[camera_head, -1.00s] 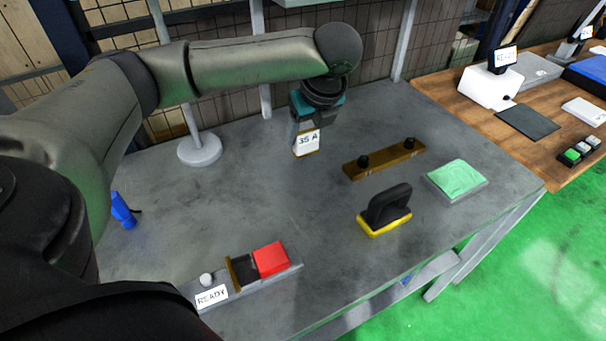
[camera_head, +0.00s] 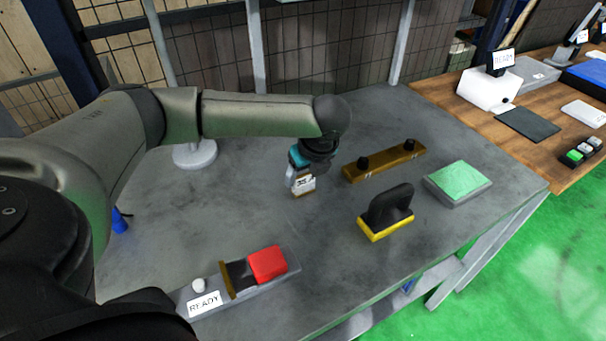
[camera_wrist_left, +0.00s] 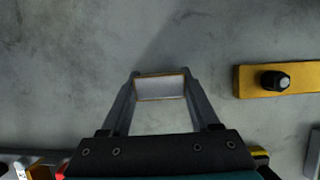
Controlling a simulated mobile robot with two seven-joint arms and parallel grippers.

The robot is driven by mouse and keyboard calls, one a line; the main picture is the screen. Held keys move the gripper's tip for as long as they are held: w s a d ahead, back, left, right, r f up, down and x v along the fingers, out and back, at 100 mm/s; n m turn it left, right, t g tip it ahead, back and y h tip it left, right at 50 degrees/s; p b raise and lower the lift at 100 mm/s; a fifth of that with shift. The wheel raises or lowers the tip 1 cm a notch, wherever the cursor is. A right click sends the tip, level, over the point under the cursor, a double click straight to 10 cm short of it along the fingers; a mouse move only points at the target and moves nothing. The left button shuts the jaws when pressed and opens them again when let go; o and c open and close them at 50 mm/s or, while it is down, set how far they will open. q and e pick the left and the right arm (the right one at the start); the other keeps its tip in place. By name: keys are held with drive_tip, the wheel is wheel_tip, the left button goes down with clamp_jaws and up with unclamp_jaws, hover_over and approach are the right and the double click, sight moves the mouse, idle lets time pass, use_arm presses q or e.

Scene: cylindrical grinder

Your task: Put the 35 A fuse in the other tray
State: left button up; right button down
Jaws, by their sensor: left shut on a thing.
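My left gripper (camera_head: 300,176) is shut on the 35 A fuse (camera_head: 303,186), a small white block with a brown edge and dark print, too small to read clearly now. In the left wrist view the fuse (camera_wrist_left: 160,87) sits between the two fingertips (camera_wrist_left: 161,80). It is over the bare middle of the grey table, left of the brown bar; its height above the table is hard to tell. No tray can be made out for certain. My right gripper is not in view.
A brown bar with two black knobs (camera_head: 384,161) lies right of the fuse. A black handle on a yellow base (camera_head: 387,212) and a green pad on a grey block (camera_head: 460,180) are further right.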

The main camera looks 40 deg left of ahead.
use_arm(q)
drive_tip(key=o, duration=1.5)
drive_tip(key=shift+c, duration=0.2)
